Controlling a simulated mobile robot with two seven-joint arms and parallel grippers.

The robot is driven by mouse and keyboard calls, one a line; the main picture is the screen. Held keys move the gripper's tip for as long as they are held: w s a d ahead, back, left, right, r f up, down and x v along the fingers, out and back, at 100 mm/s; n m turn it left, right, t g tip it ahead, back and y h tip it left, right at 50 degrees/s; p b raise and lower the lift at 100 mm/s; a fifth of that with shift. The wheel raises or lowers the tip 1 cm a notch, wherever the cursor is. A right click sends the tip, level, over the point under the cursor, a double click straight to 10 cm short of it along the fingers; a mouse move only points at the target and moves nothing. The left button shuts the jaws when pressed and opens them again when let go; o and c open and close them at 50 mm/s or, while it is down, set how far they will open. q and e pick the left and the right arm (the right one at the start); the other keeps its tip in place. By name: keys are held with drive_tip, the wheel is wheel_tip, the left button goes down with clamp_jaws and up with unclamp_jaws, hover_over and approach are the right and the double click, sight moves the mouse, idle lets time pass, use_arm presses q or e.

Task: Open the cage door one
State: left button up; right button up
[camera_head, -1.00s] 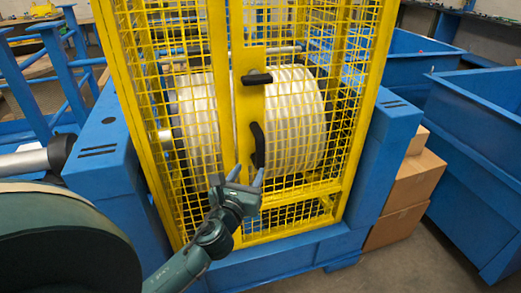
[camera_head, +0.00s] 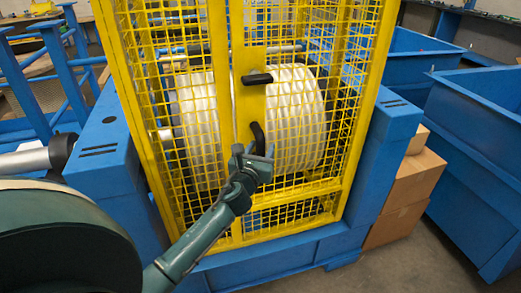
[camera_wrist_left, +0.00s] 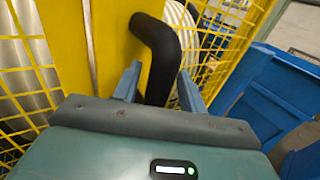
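The yellow mesh cage (camera_head: 217,120) stands in the middle of the head view, with a big pale ribbed drum (camera_head: 290,120) behind its mesh. Its door carries a flat yellow plate (camera_head: 251,105) with two black handles. The upper handle (camera_head: 257,78) is free. The lower handle (camera_head: 258,138) is partly hidden by my left gripper (camera_head: 254,152). In the left wrist view the black handle (camera_wrist_left: 158,52) runs down between the two blue-grey fingers (camera_wrist_left: 160,88), which stand apart on either side of it. Whether they touch it cannot be told. The right gripper is not in view.
A blue frame (camera_head: 107,150) surrounds the cage base. Cardboard boxes (camera_head: 412,185) and large blue bins (camera_head: 480,140) stand at the right. Blue rails (camera_head: 62,70) stand at the left. Grey floor shows at the lower right.

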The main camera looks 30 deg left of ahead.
use_arm(q)
clamp_jaws()
idle(0.5)
